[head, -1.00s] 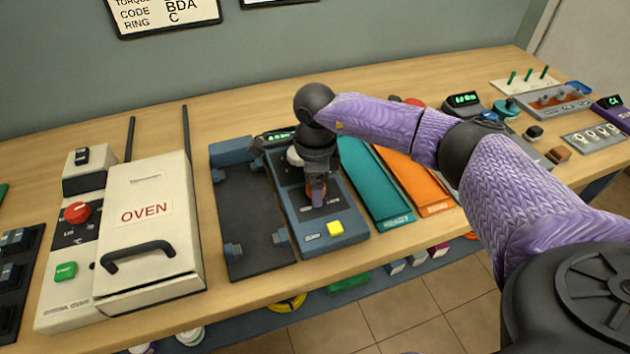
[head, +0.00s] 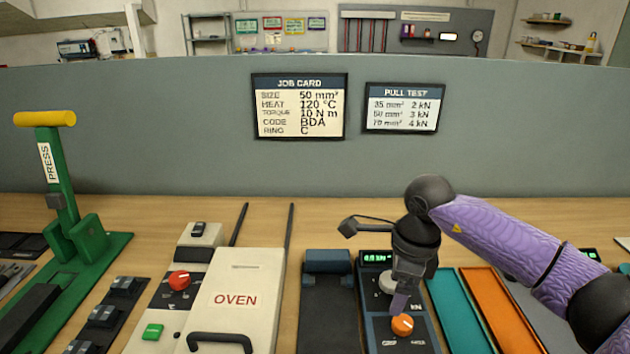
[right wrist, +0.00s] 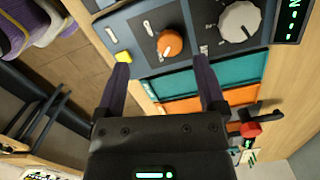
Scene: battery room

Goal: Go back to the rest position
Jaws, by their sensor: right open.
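My right gripper (head: 399,300) hangs from the purple right arm over the blue-grey pull tester (head: 412,338) with an orange knob (head: 402,324) and a grey dial. In the right wrist view my right gripper (right wrist: 165,80) has its two dark fingers spread apart, with nothing between them. The orange knob (right wrist: 170,43) lies beyond the fingertips there, and the grey dial (right wrist: 239,20) is to its right. Whether a fingertip touches the panel is unclear. My left gripper is not in view.
A white oven (head: 237,292) and a green press (head: 62,235) with a yellow handle stand to the left. Teal (head: 457,310) and orange (head: 489,308) trays lie right of the tester. A grey partition carries the job card (head: 299,106). Bare bench (head: 190,208) runs along the back.

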